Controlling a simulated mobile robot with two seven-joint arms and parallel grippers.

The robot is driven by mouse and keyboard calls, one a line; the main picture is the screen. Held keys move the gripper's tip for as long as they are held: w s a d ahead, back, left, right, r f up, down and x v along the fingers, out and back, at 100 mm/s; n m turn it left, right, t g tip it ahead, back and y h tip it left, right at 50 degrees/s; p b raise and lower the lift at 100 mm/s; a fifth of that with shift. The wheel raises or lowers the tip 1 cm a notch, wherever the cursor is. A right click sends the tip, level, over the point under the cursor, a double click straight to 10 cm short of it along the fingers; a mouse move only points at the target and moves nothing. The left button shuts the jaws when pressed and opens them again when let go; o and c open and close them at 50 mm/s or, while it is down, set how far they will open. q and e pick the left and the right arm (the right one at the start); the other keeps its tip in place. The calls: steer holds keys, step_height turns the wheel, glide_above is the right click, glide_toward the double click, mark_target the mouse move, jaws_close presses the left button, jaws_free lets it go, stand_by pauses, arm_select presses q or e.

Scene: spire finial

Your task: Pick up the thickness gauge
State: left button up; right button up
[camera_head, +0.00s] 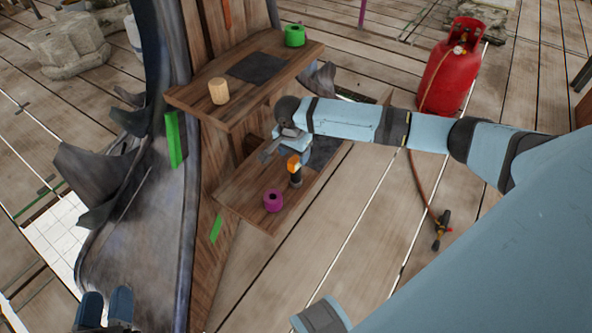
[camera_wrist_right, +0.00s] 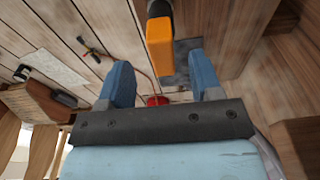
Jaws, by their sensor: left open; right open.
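The likely thickness gauge, a small upright tool with an orange top and a black lower part (camera_head: 295,172), stands on the lower wooden shelf (camera_head: 240,188). My right gripper (camera_head: 275,147) is open above that shelf, just behind the tool in the head view. In the right wrist view the orange part (camera_wrist_right: 160,46) shows between the lines of the two blue fingers of my right gripper (camera_wrist_right: 159,62), apart from both. Its lower end is cut off by the frame there. My left gripper (camera_head: 105,307) is open and empty at the bottom left of the head view.
A purple ring (camera_head: 273,200) stands beside the tool. The upper shelf (camera_head: 190,95) holds a wooden cylinder (camera_head: 218,91), a dark mat (camera_head: 262,67) and a green ring (camera_head: 294,36). A red gas bottle (camera_head: 449,68) and torch (camera_head: 441,231) are on the plank floor.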

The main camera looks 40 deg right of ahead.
mark_target(296, 158)
steer(key=f, duration=0.1)
steer(key=f+b, duration=0.1)
steer(key=d+f+b, duration=0.1)
steer(key=f, duration=0.1)
steer(key=shift+w, duration=0.3)
arm_select(q)
steer(key=r+h, duration=0.1)
steer(key=d+r+t, duration=0.1)
steer(key=r, duration=0.1)
steer(key=shift+s+d+r+h, duration=0.15)
steer(key=shift+s+r+h, duration=0.05)
steer(key=shift+h, duration=0.2)
arm_select(e)
steer(key=shift+f, duration=0.4)
steer(key=c, duration=0.9)
steer(key=shift+c, duration=0.2)
steer(key=shift+r, duration=0.2)
